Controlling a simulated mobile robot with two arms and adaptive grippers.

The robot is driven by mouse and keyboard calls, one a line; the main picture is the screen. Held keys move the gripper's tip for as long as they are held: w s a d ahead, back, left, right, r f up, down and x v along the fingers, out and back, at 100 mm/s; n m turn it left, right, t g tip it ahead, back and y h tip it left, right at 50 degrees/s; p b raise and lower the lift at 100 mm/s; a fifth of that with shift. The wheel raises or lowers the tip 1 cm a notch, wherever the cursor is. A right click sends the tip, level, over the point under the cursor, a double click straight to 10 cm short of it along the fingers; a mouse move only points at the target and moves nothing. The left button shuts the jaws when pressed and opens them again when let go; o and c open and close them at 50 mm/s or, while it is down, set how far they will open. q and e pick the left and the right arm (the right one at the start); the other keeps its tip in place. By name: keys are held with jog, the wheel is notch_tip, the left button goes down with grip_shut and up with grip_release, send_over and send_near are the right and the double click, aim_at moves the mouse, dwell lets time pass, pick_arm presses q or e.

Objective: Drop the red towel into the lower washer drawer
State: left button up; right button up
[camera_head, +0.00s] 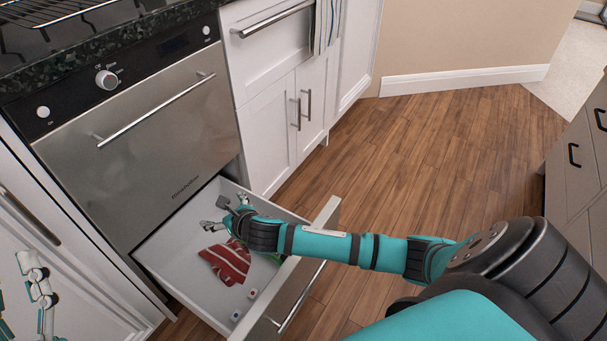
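The red towel (229,263), with pale stripes, lies crumpled inside the pulled-out lower drawer (170,247) below the steel washer front (150,150). My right gripper (216,215) is over the drawer, just behind the towel in the picture. Its fingers look spread, with nothing seen between them. The towel's upper edge is partly hidden by the gripper and wrist. Part of my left gripper (40,292) shows at the lower left edge, in front of the white cabinet; its finger gap is not clear.
Small items (252,293) lie in the drawer near its front panel, and something green is partly hidden by my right arm. White cabinets (290,110) stand beyond the washer, with a striped cloth (326,25) hanging there. Grey drawers (575,165) stand at right. The wood floor (440,150) between is clear.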

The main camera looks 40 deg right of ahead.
pick_arm(q)
notch_tip(320, 180, down, 17)
jog(key=a+g+y+p, duration=0.2)
jog(key=g+y+p, duration=0.25)
jog(key=g, duration=0.65)
jog(key=s+a+f+n+g+y+p, duration=0.1)
jog(key=s+a+f+g+p, duration=0.2)
jog(key=s+f+g, duration=0.25)
jog(key=s+a+f+g+y+p, duration=0.1)
jog(key=s+a+f+g+p, duration=0.1)
jog(key=s+f+g+p, duration=0.4)
notch_tip(320, 180, down, 12)
jog(key=s+p, duration=0.1)
jog(key=shift+s+f+p, duration=0.15)
jog(key=shift+s+p, duration=0.2)
pick_arm(e)
jog(key=shift+s+d+r+g, duration=0.1)
jog(key=shift+s+r+g, duration=0.55)
jog(key=shift+r+g, duration=0.3)
jog(key=shift+s+d+r+g, duration=0.1)
jog(key=shift+s+r+g, duration=0.5)
jog(key=shift+r+g, duration=0.35)
pick_arm(q)
jog(key=shift+t, duration=0.25)
